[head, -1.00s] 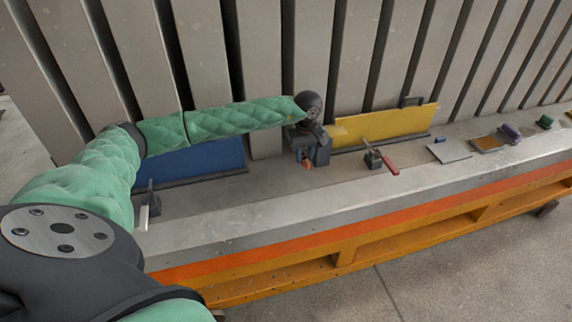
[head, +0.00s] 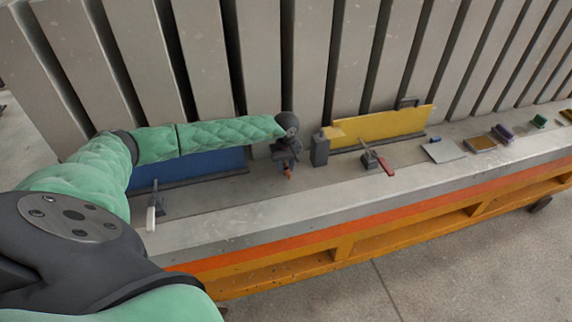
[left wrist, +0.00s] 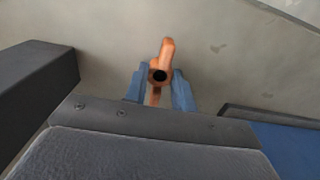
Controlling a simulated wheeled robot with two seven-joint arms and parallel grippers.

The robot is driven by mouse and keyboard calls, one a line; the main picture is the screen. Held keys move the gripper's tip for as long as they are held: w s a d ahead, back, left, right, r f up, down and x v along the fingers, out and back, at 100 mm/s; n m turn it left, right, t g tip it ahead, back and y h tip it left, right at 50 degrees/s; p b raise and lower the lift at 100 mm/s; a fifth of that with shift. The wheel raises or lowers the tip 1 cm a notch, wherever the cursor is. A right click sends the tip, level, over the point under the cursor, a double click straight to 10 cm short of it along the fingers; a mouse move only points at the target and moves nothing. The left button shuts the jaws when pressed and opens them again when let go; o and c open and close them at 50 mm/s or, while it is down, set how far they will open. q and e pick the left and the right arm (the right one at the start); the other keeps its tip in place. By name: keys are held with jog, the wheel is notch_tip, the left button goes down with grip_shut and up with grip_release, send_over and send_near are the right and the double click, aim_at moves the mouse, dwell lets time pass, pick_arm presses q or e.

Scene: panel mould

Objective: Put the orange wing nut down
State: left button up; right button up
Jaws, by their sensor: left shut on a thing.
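The orange wing nut (left wrist: 167,52) is between the two blue fingertips of my left gripper (left wrist: 160,90) in the left wrist view. Its dark threaded hole faces the camera and one wing points up in the picture. In the head view the wing nut (head: 289,175) is a small orange spot under my left gripper (head: 287,168), low over the grey mould surface (head: 262,205). I cannot tell whether it touches the surface. My left gripper is shut on it. My right gripper is not in view.
A dark grey block (head: 319,150) stands just right of the gripper. A blue panel (head: 190,165) is at left, a yellow panel (head: 385,125) at right. A red-handled clamp (head: 384,167) and a white-handled clamp (head: 151,217) flank a bare stretch of surface.

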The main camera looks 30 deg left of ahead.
pick_arm(q)
jog(key=shift+f, duration=0.3)
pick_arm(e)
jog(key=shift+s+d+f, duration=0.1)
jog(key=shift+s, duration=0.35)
pick_arm(q)
jog(key=shift+f, duration=0.1)
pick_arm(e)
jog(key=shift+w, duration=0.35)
pick_arm(q)
jog(key=o, duration=1)
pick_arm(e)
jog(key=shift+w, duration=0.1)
pick_arm(q)
jog(key=shift+r, duration=0.2)
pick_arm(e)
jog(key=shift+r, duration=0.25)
